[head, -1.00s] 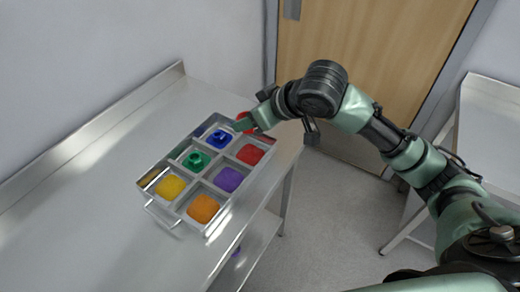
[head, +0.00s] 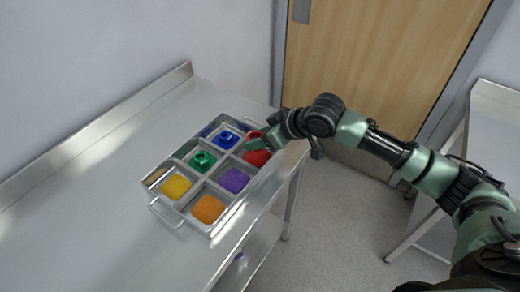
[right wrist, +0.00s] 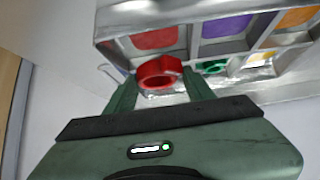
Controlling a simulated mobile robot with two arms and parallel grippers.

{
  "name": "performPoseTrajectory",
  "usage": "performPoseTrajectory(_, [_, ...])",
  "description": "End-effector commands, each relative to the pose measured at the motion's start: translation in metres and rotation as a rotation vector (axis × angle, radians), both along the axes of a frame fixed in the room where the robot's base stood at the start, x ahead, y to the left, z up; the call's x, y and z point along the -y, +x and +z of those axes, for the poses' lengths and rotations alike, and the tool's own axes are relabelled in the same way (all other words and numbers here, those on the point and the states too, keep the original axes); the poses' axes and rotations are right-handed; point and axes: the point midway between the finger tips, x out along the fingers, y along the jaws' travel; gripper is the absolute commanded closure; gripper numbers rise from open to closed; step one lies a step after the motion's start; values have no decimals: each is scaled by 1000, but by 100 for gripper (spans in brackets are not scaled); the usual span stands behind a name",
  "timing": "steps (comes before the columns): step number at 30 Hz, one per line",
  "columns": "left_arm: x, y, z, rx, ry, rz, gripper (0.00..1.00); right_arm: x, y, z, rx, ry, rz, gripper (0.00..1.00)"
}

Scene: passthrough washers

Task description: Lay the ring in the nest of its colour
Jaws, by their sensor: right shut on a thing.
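A metal tray (head: 163,207) holds colour-padded nests in two rows. My right gripper (right wrist: 160,80) is shut on a red ring (right wrist: 160,72), seen between its fingers in the right wrist view. In the head view the gripper (head: 257,143) is at the red nest (head: 258,158), partly covering it, with a bit of the ring (head: 254,134) showing behind. The red nest pad also shows in the right wrist view (right wrist: 155,39); the ring appears apart from it. A blue ring sits in the blue nest (head: 226,139), a green ring in the green nest (head: 202,161). My left gripper is out of view.
The yellow (head: 176,187), purple (head: 235,180) and orange (head: 208,208) nests show no ring. The tray stands near the edge of a steel table (head: 110,200), clear at left. A wooden door (head: 380,60) is behind; another table (head: 495,125) is at right.

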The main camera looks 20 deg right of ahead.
Motion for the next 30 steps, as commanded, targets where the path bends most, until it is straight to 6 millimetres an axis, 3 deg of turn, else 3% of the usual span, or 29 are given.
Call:
performPoseTrajectory(13, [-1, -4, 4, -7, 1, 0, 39, 0, 0, -51, -1, 1, 0, 85])
performPoseTrajectory(25, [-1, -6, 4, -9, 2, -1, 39, 0, 0, -57, 0, 1, -1, 85])
performPoseTrajectory(26, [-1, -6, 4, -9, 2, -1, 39, 0, 0, -57, 1, 1, 0, 41])
performPoseTrajectory(30, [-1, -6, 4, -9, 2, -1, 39, 0, 0, -57, 1, 1, 0, 38])
